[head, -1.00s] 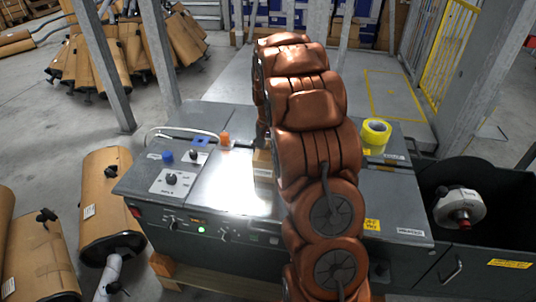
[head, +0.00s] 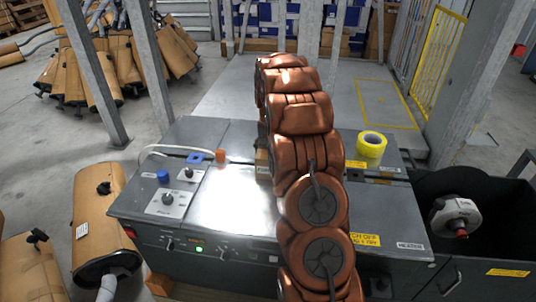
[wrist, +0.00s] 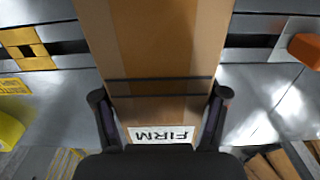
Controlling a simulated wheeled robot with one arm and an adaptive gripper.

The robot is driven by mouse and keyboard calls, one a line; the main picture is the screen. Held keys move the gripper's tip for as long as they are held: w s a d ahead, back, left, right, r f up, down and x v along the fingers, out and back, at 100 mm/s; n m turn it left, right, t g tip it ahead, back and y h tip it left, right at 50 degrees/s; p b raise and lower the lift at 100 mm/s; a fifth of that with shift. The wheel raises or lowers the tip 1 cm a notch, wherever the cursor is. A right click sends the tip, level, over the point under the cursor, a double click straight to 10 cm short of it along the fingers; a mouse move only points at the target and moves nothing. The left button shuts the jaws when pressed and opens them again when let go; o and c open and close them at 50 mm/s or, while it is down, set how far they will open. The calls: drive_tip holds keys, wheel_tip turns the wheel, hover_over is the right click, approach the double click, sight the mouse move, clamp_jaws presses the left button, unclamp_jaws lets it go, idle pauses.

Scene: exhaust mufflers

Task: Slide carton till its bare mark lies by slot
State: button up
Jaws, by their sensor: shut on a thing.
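My gripper (wrist: 160,98) is shut on the carton, a dark finger against each side near the band and label. A dark slot (wrist: 251,41) in the grey bench top shows on both sides of the carton; the carton covers its middle. The band lies nearer my gripper than the slot does. I cannot tell which mark is the bare one. In the head view my arm hides most of the carton (head: 262,163).
The bench (head: 226,200) carries a yellow tape roll (head: 372,144), an orange block (head: 220,156) and a blue knob (head: 163,176). A dark bin (head: 415,205) adjoins it at right. Mufflers (head: 98,225) stand at left.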

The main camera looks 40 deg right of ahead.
drive_tip(key=shift+w+d, duration=0.2)
drive_tip(key=shift+d, duration=0.2)
drive_tip(key=o, duration=1.5)
drive_tip(key=shift+c, duration=0.2)
drive_tip(key=shift+r, duration=4)
